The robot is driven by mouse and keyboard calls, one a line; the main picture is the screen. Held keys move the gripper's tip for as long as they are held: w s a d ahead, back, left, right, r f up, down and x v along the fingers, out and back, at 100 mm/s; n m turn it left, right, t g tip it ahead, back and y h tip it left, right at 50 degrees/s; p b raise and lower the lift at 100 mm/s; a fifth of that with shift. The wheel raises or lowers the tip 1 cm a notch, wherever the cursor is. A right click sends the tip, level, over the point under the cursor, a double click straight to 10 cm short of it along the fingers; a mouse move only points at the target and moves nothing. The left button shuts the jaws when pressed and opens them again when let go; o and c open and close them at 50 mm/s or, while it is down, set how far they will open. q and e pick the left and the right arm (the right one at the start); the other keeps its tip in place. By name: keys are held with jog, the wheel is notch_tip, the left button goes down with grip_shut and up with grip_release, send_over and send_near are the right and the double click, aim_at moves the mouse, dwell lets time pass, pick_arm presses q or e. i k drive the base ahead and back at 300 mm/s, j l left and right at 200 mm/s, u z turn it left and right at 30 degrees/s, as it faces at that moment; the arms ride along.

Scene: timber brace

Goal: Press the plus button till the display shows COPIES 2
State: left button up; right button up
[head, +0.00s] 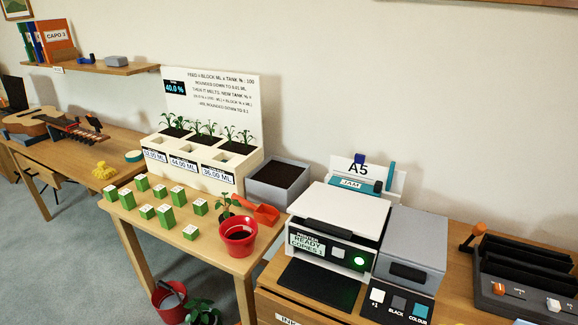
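A white printer (345,215) stands on the wooden table at the centre right. Its small display (308,244) on the front reads READY and COPIES, with a last character that looks like 1 but is too small to be sure. A round green lit button (358,262) is to the right of the display. A grey unit (412,245) stands against the printer's right side. On its dark front panel are a white button marked +1 (377,296), a black one (397,303) and a blue one marked COLOUR (419,311). Neither of my grippers is in view.
A dark tray (318,285) juts out below the printer's display. A grey device with slots and switches (530,275) stands to the right. Left are a red pot (238,236), several green blocks and a planter (210,155).

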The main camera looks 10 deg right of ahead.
aim_at(377, 295)
jog(key=z, duration=1.1)
